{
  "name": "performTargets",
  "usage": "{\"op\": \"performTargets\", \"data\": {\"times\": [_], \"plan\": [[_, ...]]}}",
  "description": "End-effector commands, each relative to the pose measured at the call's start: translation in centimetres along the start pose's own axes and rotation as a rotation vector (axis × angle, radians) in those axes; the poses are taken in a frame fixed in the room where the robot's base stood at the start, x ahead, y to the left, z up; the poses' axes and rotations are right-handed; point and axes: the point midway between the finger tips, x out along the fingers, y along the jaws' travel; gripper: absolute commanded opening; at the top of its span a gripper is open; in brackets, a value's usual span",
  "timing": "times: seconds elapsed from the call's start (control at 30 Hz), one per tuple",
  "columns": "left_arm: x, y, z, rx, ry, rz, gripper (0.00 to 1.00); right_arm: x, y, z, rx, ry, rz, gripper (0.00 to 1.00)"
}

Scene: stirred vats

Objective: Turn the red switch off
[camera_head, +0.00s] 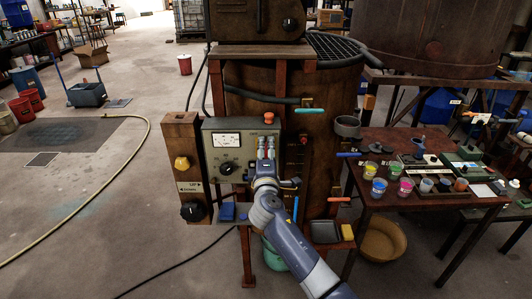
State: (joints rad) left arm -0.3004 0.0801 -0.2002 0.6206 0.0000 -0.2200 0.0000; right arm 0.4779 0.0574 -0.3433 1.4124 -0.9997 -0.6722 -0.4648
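A grey control box (212,150) is mounted on the wooden stand in front of the vat. It has a white dial meter (226,140), a black knob (227,168) and an orange-red button-like knob (269,118) on its top edge. A small red fitting (304,140) shows on the vat's front to the right. I cannot tell which of these red parts is the switch, or its position. My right gripper (266,143) is in front of the box's right half, below the orange-red knob, and hides that part of the panel. Its finger gap is too small to judge. My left gripper is out of view.
A wooden post (182,140) with a yellow knob and a black knob stands left of the box. A table (415,203) with several colored cups is at right. A low shelf below holds a blue block (227,211). A hose (95,213) crosses the open floor at left.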

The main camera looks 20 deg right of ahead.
Motion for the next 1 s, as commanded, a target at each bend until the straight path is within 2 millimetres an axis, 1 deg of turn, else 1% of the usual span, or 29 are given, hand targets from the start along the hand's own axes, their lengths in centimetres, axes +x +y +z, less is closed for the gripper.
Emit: {"op": "performTargets", "data": {"times": [0.03,0.07,0.37,0.47,0.53,0.67,0.9,1.0], "plan": [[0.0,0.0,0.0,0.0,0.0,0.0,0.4,0.1,0.3,0.1,0.0,-0.002,0.005,0.58],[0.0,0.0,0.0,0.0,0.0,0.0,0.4,0.1,0.3,0.1,0.0,-0.002,0.005,0.61],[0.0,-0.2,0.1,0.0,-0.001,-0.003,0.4,0.0,0.0,0.0,0.002,0.0,0.0,0.61],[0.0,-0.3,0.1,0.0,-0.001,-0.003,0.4,-0.4,0.0,-0.1,0.002,0.001,0.0,0.61],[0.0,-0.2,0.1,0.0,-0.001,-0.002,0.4,-1.0,-0.1,-0.1,0.002,0.002,-0.001,0.61],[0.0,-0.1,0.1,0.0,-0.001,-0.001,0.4,-2.9,-0.1,0.0,0.004,0.002,-0.002,0.61],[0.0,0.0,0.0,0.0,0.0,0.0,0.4,-7.7,-0.1,0.0,0.003,0.001,-0.001,0.61],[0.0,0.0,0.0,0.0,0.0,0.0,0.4,-9.4,-0.1,0.1,0.004,0.001,-0.001,0.61]]}}
